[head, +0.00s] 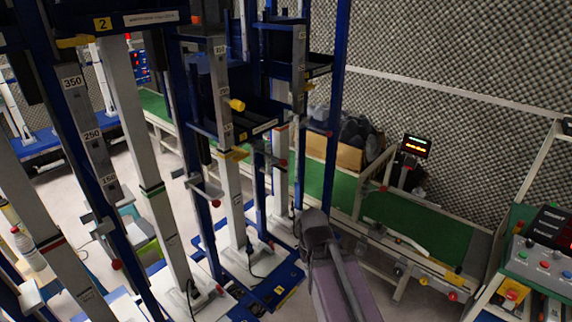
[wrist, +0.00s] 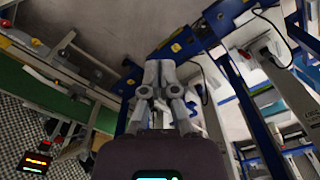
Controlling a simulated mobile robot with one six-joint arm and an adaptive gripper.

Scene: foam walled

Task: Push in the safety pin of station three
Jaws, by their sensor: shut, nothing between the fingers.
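My gripper (wrist: 158,66) shows in the wrist view with its grey fingers together and nothing between them. Beyond it are pale floor and a blue base frame. In the head view my arm rises from the bottom centre; I cannot make out the fingers there. A blue-and-grey column station (head: 229,165) stands left of my arm, with a sign whose number is too small to read surely. A yellow knob (head: 236,104) sticks out from it. Red-tipped pins (head: 216,203) show on nearby posts. I cannot tell which is station three's safety pin or how far it is in.
A station marked 2 (head: 102,24) stands at the left. A green conveyor (head: 415,228) runs behind and right of my arm. A control panel (head: 545,245) is at the right edge. Blue posts (head: 337,100) crowd the space left of my arm; foam walls stand behind.

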